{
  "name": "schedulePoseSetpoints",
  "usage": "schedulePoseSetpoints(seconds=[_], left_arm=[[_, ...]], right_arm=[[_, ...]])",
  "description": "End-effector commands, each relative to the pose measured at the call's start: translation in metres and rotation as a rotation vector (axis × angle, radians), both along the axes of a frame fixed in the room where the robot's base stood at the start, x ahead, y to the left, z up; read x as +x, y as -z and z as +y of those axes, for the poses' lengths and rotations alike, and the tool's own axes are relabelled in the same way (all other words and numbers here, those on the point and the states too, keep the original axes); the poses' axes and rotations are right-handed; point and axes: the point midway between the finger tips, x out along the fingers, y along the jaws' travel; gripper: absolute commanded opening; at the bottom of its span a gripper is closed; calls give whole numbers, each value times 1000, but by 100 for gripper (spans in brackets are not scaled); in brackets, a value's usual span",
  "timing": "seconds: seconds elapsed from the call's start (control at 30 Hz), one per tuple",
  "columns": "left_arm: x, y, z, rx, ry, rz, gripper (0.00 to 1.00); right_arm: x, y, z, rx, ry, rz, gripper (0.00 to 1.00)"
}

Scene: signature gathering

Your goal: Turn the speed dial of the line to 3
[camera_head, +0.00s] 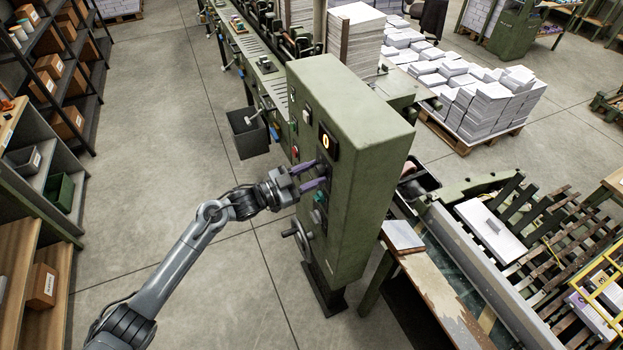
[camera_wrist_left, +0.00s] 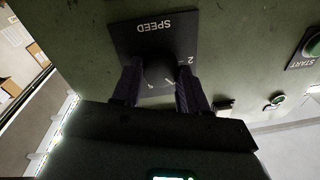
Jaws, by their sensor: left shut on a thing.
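The green control cabinet (camera_head: 345,130) stands in the middle of the head view. A lit display (camera_head: 327,142) on its panel seems to read 0. In the left wrist view, a black plate marked SPEED (camera_wrist_left: 155,42) carries the dark round speed dial (camera_wrist_left: 160,73). A "2" shows on the plate beside one finger; the other marks are hidden or too dark to read. My left gripper (camera_head: 320,172) reaches the panel below the display. Its two fingers sit on either side of the dial, shut on it. My right gripper is not in view.
A green START button (camera_wrist_left: 314,46) and a small key switch (camera_wrist_left: 274,101) sit near the dial. A handwheel (camera_head: 297,238) sticks out low on the cabinet.

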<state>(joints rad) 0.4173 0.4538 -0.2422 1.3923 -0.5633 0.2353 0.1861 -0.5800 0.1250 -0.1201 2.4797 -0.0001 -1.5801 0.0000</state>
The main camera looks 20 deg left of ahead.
Motion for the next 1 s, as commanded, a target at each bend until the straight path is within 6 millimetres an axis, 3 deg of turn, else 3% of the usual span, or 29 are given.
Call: schedulePoseSetpoints(seconds=[0.23,0.8,0.83,1.0], left_arm=[[0,1,0,71,-1,-72,13],[0,0,0,93,-1,-94,13],[0,0,0,94,-1,-93,45],[0,0,0,93,-1,-94,69]], right_arm=[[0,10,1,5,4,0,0],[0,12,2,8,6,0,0],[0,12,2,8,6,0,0],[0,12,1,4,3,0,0]])
